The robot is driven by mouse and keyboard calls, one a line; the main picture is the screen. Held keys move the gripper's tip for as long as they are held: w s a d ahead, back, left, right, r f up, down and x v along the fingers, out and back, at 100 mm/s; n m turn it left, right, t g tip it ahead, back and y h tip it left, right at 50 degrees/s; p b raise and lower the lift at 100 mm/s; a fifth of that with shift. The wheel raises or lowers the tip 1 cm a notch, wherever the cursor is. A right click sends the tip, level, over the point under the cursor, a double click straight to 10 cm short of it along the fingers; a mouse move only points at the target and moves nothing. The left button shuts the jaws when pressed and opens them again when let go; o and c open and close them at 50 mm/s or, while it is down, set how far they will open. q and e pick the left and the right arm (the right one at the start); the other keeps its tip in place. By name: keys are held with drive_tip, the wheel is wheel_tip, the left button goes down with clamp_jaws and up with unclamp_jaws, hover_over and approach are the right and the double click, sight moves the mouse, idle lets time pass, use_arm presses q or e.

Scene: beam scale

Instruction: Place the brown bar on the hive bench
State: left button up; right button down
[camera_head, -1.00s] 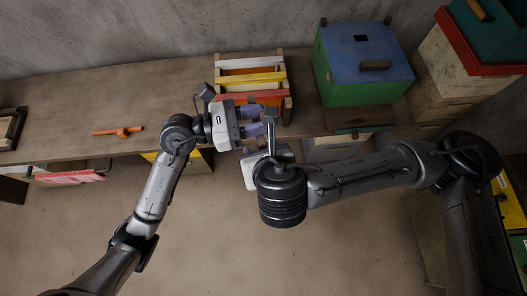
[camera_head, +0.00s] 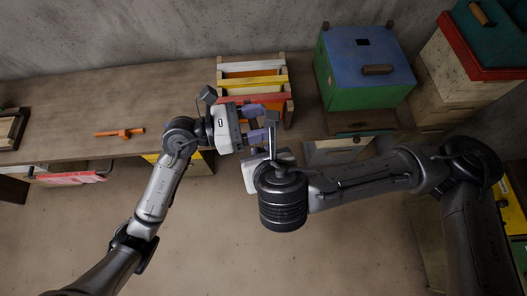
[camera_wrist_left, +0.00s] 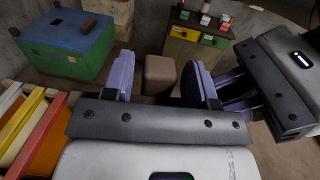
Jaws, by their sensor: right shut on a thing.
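The brown bar (camera_wrist_left: 159,76) shows in the left wrist view as a block between the two purple fingers of my left gripper (camera_wrist_left: 160,84). Those fingers stand apart, with visible gaps on both sides of the bar. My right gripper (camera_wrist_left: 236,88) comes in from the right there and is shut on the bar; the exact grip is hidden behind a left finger. In the head view my left gripper (camera_head: 256,123) and right gripper (camera_head: 271,125) meet in front of the bench, and I cannot make out the bar there. The hive bench (camera_head: 80,95) is a long brown wooden top along the wall.
An open wooden box with coloured frames (camera_head: 252,80) stands on the bench just behind the grippers. A green and blue hive (camera_head: 365,65) is to its right. An orange tool (camera_head: 119,132) lies on the left part, with free bench top around it.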

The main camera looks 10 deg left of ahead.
use_arm(q)
drive_tip(key=shift+o, duration=0.8)
